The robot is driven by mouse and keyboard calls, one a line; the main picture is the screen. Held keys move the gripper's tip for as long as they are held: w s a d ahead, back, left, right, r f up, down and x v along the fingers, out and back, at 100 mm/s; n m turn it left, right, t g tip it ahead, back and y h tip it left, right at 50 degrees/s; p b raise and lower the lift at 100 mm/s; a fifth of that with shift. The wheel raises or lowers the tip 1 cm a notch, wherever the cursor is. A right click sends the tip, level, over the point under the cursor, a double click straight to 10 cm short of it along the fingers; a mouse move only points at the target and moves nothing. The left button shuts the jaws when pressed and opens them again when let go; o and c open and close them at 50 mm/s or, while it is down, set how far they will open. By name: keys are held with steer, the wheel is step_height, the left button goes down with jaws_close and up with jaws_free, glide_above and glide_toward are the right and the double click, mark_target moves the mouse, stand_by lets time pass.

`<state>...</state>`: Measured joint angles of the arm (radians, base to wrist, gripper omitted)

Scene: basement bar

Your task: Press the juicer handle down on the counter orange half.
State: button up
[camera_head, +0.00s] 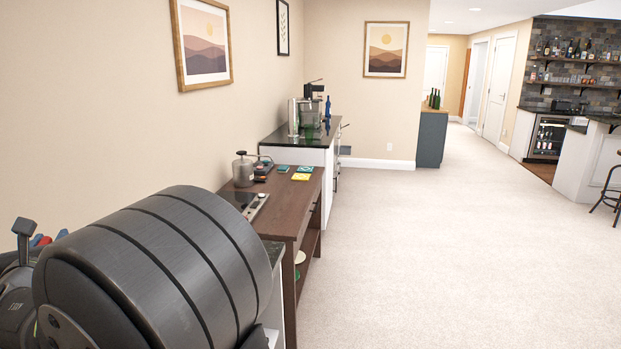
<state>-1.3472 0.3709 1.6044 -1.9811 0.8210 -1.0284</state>
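A dark machine with a thin lever at its top (311,97) stands on the black-topped white cabinet (316,157) along the left wall; it may be the juicer, but it is too small to be sure. No orange half can be made out. My gripper cannot be made out in this view. A large dark ribbed cylinder (165,265) fills the lower left, very close to the camera; I cannot tell whether it is mine. It hides much of the near counter. A grey upright part (24,240) shows at the left edge.
A brown table (292,212) holds a metal pot with a crank (243,171), a cooktop (245,202) and yellow and green cards (301,176). A blue bottle (327,108) stands on the cabinet. Open carpet (450,260) lies to the right; a bar stool (608,192) is at far right.

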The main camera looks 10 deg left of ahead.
jaws_close()
steer(key=shift+s+a+r+m, duration=0.1)
steer(key=shift+s+r+m, duration=0.1)
steer(key=shift+m, duration=0.1)
steer(key=s+r+m+h, duration=0.1)
steer(key=s+m, duration=0.4)
steer(key=m, duration=0.2)
steer(key=s+m+h, duration=0.1)
steer(key=s+m, duration=0.4)
steer(key=m, duration=0.2)
steer(key=s+r+m+t+h, duration=0.1)
steer(key=s+m, duration=0.4)
steer(key=m, duration=0.2)
steer(key=shift+s+a+r+m+h, duration=0.2)
steer(key=shift+a+r+m+h, duration=0.1)
steer(key=shift+a+r+m, duration=0.1)
steer(key=shift+s+d+f+m, duration=0.2)
steer(key=shift+s+m, duration=0.35)
steer(key=shift+m, duration=0.25)
steer(key=w+f, duration=0.2)
steer(key=w, duration=0.9)
steer(key=shift+w+a, duration=0.2)
steer(key=shift+a, duration=0.05)
